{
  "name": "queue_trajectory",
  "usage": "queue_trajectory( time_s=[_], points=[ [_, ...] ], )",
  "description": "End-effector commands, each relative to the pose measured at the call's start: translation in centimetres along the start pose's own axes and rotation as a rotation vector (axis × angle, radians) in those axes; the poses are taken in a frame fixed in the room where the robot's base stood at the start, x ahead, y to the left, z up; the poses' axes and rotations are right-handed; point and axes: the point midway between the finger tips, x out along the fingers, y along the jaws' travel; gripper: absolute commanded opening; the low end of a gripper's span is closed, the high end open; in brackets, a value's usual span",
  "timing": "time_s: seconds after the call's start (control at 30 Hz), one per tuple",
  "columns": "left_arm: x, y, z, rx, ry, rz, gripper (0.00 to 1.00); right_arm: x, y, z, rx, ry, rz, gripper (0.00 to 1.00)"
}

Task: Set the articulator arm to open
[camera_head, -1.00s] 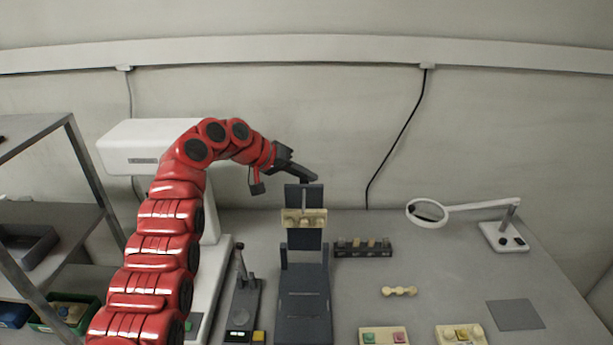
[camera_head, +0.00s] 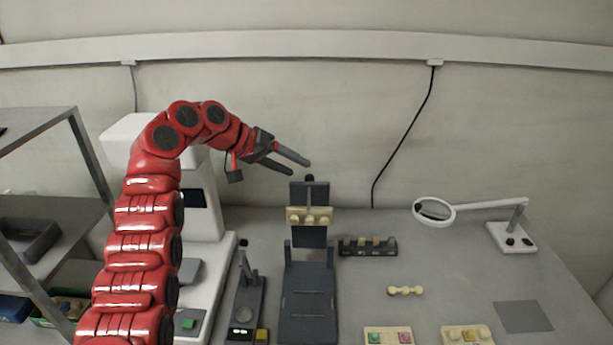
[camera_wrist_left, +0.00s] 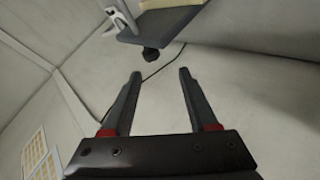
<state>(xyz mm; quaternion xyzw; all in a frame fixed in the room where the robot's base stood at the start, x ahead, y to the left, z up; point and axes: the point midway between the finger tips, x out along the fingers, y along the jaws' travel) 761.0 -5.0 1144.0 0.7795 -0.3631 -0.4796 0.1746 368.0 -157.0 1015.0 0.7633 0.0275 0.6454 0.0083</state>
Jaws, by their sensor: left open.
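The articulator (camera_head: 308,300) is a dark grey stand on the bench, centre of the head view. Its arm (camera_head: 309,195) stands upright, with a cream dental cast (camera_head: 309,215) on its front and a dark knob (camera_head: 310,179) at its top. My left gripper (camera_head: 300,168) is open and empty, just above and left of the knob, apart from it. In the left wrist view the open fingers (camera_wrist_left: 160,78) point toward the knob (camera_wrist_left: 151,54), which lies beyond their tips below a grey plate. My right gripper is not in view.
A white machine (camera_head: 205,240) stands left of the articulator, beside a small dark device (camera_head: 246,305). A dark rack (camera_head: 368,246), a cream piece (camera_head: 405,290) and a magnifier lamp (camera_head: 434,211) are to the right. Grey shelves (camera_head: 50,210) stand far left.

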Motion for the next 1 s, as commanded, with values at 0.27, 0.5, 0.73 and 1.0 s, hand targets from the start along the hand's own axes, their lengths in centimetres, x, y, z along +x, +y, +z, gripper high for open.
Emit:
queue_trajectory(
  time_s=[0.27, 0.5, 0.73, 1.0],
  points=[
    [-7.1, -0.1, 0.1, 0.001, 0.0, -0.002, 0.59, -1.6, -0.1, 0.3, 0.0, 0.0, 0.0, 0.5],
    [-10.6, 0.0, 0.1, 0.0, -0.002, -0.001, 0.59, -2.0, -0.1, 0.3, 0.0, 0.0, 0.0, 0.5],
    [-11.3, 0.0, 0.1, 0.001, -0.003, -0.001, 0.59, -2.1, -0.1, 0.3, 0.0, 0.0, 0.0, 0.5],
    [-11.7, 0.4, -0.3, 0.001, -0.002, -0.001, 0.59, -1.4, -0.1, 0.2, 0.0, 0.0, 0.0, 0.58]
  ],
)
